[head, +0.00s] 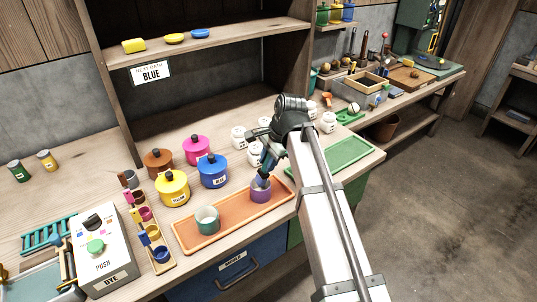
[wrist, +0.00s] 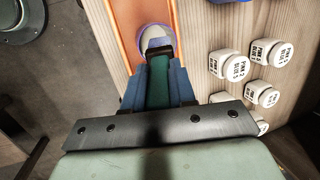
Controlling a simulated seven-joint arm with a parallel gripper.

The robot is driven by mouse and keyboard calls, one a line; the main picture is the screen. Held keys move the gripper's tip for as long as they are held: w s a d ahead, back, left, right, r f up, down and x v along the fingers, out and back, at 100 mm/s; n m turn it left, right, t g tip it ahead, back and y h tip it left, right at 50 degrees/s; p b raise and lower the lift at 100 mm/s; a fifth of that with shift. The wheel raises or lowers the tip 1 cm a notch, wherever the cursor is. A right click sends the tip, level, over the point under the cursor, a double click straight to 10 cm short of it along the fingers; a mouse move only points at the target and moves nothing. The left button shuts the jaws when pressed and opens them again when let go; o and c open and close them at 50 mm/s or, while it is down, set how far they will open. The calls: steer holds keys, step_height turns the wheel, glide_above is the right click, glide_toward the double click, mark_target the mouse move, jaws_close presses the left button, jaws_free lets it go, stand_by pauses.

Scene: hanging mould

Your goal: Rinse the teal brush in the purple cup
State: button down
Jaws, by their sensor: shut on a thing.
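The purple cup (head: 260,193) stands upright at the right end of an orange tray (head: 233,214). My gripper (head: 263,178) points down right over this cup. In the wrist view its blue fingers (wrist: 157,85) are shut on the teal brush (wrist: 158,70), whose dark teal handle runs between them. The brush's lower end is at or inside the cup's mouth, and the cup's rim (wrist: 153,33) shows around it. The bristles are hidden, so their depth in the cup cannot be told. A teal cup (head: 207,220) stands at the tray's left end.
Lidded blue (head: 212,171), yellow (head: 173,187), pink (head: 197,150) and brown (head: 158,162) pots stand behind the tray. Several white labelled jars (wrist: 236,66) are close to my gripper. A dye machine (head: 100,250) and a brush rack (head: 150,230) are at left. A green tray (head: 343,157) lies right.

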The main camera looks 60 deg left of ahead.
steer(key=shift+f, duration=2.25)
steer(key=shift+r, duration=0.1)
steer(key=shift+r, duration=4.5)
steer(key=shift+r, duration=0.15)
steer(key=shift+r, duration=1.85)
